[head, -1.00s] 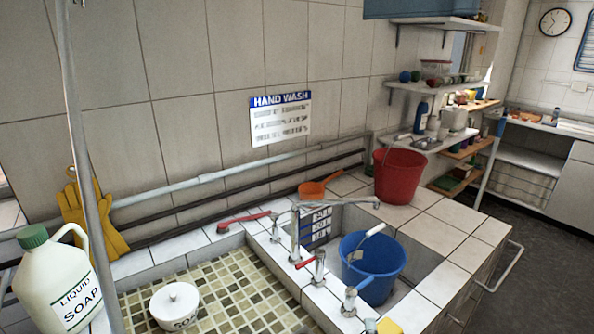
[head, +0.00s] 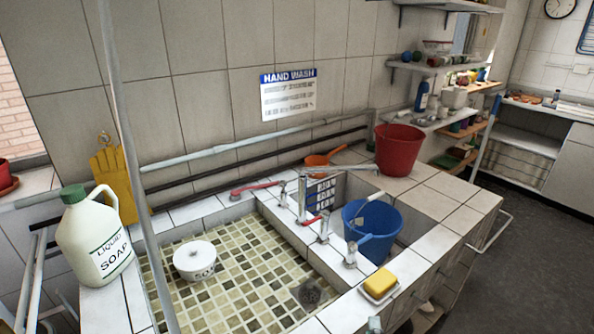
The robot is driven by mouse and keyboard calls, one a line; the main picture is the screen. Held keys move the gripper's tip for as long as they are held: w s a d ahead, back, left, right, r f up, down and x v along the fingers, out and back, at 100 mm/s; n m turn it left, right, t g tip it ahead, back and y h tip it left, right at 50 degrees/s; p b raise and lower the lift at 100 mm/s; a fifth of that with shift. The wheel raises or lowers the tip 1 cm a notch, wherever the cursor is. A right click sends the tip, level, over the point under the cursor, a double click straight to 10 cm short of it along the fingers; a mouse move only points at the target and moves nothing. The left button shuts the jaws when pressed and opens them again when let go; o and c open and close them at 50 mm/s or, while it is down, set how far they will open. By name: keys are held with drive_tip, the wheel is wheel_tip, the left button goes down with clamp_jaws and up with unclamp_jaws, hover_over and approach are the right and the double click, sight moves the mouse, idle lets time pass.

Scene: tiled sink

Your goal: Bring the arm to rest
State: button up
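My gripper and arm do not show clearly in the head view. No gripper fingers are visible, so I cannot see whether it is open or holding anything. The view looks down on a tiled sink (head: 240,285) with a mosaic floor and white tiled edges.
A liquid soap jug (head: 95,240) stands at the left. A blue bucket (head: 378,228) is in the right basin, beside taps (head: 324,228). A yellow sponge (head: 380,282) lies on the front edge. A red bucket (head: 398,150) stands behind.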

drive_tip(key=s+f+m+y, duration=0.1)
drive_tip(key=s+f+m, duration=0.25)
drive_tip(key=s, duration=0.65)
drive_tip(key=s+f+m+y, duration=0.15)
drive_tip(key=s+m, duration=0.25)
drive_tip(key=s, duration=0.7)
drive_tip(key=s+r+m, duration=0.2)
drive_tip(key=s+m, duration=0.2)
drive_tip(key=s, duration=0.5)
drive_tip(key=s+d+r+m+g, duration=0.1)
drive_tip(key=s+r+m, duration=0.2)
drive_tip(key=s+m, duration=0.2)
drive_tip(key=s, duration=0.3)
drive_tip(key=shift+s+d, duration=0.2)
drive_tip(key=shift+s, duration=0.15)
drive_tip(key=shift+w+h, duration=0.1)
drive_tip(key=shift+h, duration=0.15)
